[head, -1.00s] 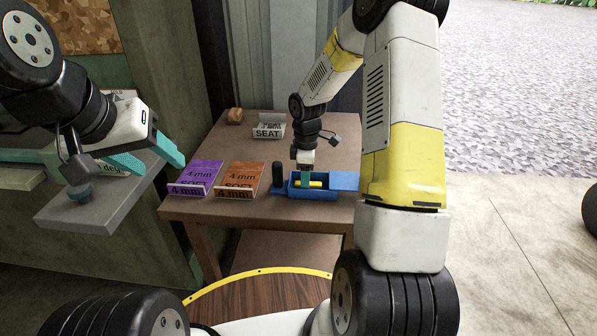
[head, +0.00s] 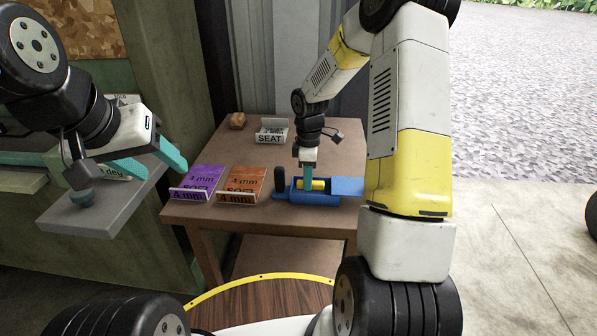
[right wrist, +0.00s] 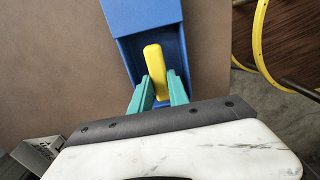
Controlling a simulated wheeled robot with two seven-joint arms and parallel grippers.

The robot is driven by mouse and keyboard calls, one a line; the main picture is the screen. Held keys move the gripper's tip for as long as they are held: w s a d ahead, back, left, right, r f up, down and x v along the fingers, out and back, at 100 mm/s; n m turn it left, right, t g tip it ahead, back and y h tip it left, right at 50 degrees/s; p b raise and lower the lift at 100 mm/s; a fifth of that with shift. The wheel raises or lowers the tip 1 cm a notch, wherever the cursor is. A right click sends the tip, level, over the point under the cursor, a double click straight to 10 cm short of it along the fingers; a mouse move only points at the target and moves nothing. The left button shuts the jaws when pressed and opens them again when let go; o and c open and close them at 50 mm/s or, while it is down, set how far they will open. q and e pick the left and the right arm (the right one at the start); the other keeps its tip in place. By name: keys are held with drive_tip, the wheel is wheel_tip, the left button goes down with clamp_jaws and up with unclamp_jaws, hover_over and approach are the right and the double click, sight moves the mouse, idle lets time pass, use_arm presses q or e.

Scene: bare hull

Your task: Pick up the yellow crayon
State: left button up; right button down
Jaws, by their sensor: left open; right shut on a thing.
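The yellow crayon (head: 318,184) shows in the head view inside an open blue box (head: 315,199) on the small brown table. In the right wrist view the crayon (right wrist: 154,60) lies lengthwise in the box, its far end pointing toward the blue cover. My right gripper (head: 308,178) reaches down into the box. Its two teal fingers are shut on the crayon's near part, which they partly hide in the right wrist view (right wrist: 161,88). Whether the crayon still touches the box floor is hard to tell. My left gripper (head: 155,163) is open and empty, by a grey shelf at the left.
The blue cover (head: 347,186) extends right of the box. A dark upright cylinder (head: 279,179) stands left of it. Purple (head: 196,181) and orange (head: 242,183) labelled trays stand further left. A SEAT sign (head: 270,134) and a small brown block (head: 237,120) are behind.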

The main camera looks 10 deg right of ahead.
drive_tip(key=s+a+r, duration=0.1)
drive_tip(key=s+a, duration=0.1)
drive_tip(key=s, duration=0.5)
drive_tip(key=s+a+r, duration=0.1)
drive_tip(key=s+a, duration=0.1)
drive_tip(key=s, duration=0.6)
drive_tip(key=shift+s+a+r, duration=0.2)
drive_tip(key=shift+a+r, duration=0.15)
